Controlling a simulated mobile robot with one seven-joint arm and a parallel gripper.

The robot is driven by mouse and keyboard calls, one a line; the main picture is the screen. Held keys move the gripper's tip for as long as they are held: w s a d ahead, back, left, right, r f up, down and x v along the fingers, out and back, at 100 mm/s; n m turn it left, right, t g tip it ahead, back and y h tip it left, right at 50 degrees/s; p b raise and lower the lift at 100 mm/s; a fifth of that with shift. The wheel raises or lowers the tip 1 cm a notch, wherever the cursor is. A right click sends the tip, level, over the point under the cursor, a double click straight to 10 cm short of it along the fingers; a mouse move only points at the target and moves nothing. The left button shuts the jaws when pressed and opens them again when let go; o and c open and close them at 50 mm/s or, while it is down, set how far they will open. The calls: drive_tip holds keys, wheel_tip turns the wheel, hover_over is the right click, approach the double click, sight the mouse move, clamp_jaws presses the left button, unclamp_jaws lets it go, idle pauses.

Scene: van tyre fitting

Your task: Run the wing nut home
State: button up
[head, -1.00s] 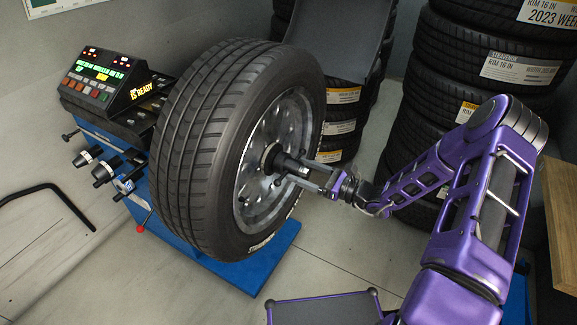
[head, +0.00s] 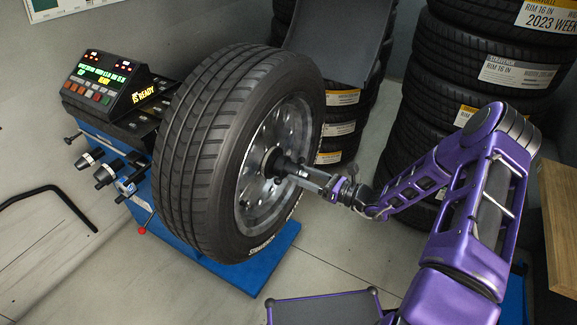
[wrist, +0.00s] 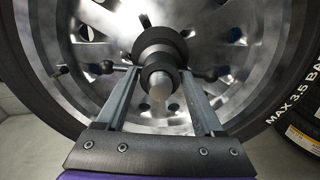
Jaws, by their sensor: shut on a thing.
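The dark wing nut (wrist: 160,74) sits on the pale threaded shaft (wrist: 162,92) at the centre of the wheel's silver rim (wrist: 240,60). Its two ball-ended wings stick out left and right in the wrist view. In the head view the wing nut (head: 281,167) lies close against the hub, partly hidden by my fingers. My gripper (head: 297,172) reaches it from the right, in line with the shaft. In the wrist view my gripper's (wrist: 159,76) two grey fingers are shut on the wing nut, one on each side. A dark round collar (wrist: 158,42) shows behind the nut.
The wheel's tyre (head: 205,150) is mounted on the blue balancer (head: 280,250), whose console (head: 105,80) is lit. Stacked tyres (head: 485,70) stand behind my arm. A raised dark hood (head: 340,40) is behind the wheel. A wooden surface (head: 560,210) is at the right edge.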

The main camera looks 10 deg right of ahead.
drive_tip(key=m, duration=0.1)
drive_tip(key=m+p, duration=0.1)
drive_tip(key=m, duration=0.2)
drive_tip(key=shift+r+p, duration=0.25)
drive_tip(key=shift+p, duration=0.05)
drive_tip(key=m+p, duration=0.1)
drive_tip(key=m, duration=0.2)
drive_tip(key=m+p, duration=0.1)
drive_tip(key=m, duration=0.4)
drive_tip(key=shift+w+f+p, duration=0.1)
drive_tip(key=shift+p, duration=0.2)
drive_tip(key=m, duration=0.3)
drive_tip(key=o, duration=1)
drive_tip(key=shift+f, duration=0.1)
drive_tip(key=shift+o, duration=0.2)
